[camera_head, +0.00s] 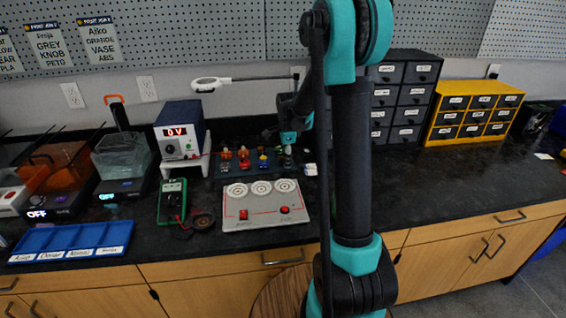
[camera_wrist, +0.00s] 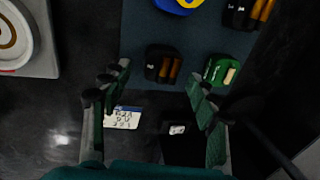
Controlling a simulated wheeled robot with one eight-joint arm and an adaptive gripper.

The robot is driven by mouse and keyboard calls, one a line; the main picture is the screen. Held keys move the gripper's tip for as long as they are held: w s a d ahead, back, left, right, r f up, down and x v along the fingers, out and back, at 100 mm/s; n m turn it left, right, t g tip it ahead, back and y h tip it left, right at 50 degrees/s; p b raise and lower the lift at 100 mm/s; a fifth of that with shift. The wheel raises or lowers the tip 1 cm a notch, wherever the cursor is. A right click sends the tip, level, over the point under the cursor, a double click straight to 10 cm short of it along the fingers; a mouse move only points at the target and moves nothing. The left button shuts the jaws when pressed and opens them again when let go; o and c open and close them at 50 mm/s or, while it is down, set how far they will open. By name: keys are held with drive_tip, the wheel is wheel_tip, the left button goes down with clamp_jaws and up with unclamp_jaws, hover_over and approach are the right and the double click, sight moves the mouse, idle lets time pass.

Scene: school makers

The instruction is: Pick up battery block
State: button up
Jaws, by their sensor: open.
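My gripper (camera_wrist: 158,84) is open in the wrist view, with its two fingers spread wide and nothing held between them. A small black block with two orange-brown cylinders (camera_wrist: 163,64) lies on the dark mat just beyond the fingertips; it looks like a battery block. A similar, larger dark block with orange cylinders (camera_wrist: 248,12) is at the top right. A dark box with a white label (camera_wrist: 178,130) and a white printed card (camera_wrist: 123,118) show between the fingers. In the head view my gripper is small and partly hidden near the right end of the parts mat.
A green block (camera_wrist: 222,70) sits close by my right finger, and a blue and yellow part (camera_wrist: 180,4) lies at the top. In the head view, a grey panel with three discs (camera_head: 264,205) stands in front of the mat. The black counter (camera_head: 440,190) is clear to the right.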

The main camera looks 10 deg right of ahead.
drive_tip(key=shift+c, duration=0.3)
drive_tip(key=c, duration=1.2)
drive_tip(key=shift+r, duration=0.2)
